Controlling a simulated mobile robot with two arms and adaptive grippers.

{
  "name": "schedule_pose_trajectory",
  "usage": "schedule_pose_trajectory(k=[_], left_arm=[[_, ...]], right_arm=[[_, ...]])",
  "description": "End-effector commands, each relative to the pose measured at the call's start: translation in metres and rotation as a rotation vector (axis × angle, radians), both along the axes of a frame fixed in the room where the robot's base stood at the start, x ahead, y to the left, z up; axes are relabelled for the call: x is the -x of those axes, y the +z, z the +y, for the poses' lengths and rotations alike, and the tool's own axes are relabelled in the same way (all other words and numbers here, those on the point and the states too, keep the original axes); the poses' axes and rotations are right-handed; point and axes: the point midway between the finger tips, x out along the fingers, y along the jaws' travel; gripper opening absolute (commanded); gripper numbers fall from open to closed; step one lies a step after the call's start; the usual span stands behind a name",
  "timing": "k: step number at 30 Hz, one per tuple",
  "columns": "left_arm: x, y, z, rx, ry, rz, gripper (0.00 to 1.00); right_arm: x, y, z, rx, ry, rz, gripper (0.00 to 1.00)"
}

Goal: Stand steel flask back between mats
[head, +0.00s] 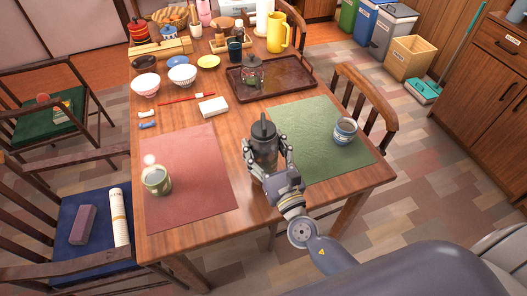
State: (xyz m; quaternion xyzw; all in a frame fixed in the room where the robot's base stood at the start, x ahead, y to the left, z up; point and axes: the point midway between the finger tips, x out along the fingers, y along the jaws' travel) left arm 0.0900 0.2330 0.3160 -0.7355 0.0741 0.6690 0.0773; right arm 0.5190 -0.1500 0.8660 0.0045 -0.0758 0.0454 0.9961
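The dark steel flask (264,132) is upright in the gap between the red mat (190,195) and the green mat (318,128), near the table's middle. My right gripper (266,151) has its fingers on both sides of the flask and looks shut on it. The gripper and wrist hide the flask's lower part, so I cannot tell whether its base touches the table. My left gripper is not in view.
A green cup (156,181) stands on the red mat, and a blue-grey cup (345,131) on the green mat. A white box (213,107) and a brown tray (292,86) lie behind. Bare wood (250,208) shows in front of the flask.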

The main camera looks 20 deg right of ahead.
Motion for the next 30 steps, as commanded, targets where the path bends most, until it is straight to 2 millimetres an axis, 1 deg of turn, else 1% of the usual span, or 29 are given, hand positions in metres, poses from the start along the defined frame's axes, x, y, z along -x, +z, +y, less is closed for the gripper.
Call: schedule_pose_trajectory(k=[1, 5, 14, 18, 19, 21, 30], left_arm=[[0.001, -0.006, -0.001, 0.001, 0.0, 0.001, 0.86], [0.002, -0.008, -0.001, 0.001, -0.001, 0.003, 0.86], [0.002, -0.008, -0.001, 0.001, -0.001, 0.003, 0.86], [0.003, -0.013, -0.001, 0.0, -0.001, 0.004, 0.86], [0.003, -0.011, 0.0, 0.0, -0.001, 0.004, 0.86], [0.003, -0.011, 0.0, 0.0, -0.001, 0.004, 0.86], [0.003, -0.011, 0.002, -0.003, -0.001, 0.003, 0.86]], right_arm=[[0.0, -0.009, 0.0, 0.005, 0.001, -0.002, 0.08], [-0.001, -0.021, 0.0, 0.004, -0.001, -0.004, 0.08], [0.0, -0.023, 0.0, 0.001, -0.001, -0.006, 0.08], [0.0, -0.028, 0.0, 0.0, -0.001, -0.005, 0.08], [0.0, -0.029, 0.001, 0.001, 0.001, 0.0, 0.7], [0.001, -0.029, 0.001, 0.001, 0.001, 0.001, 0.83], [0.001, -0.029, 0.001, 0.002, 0.001, 0.001, 0.83]])
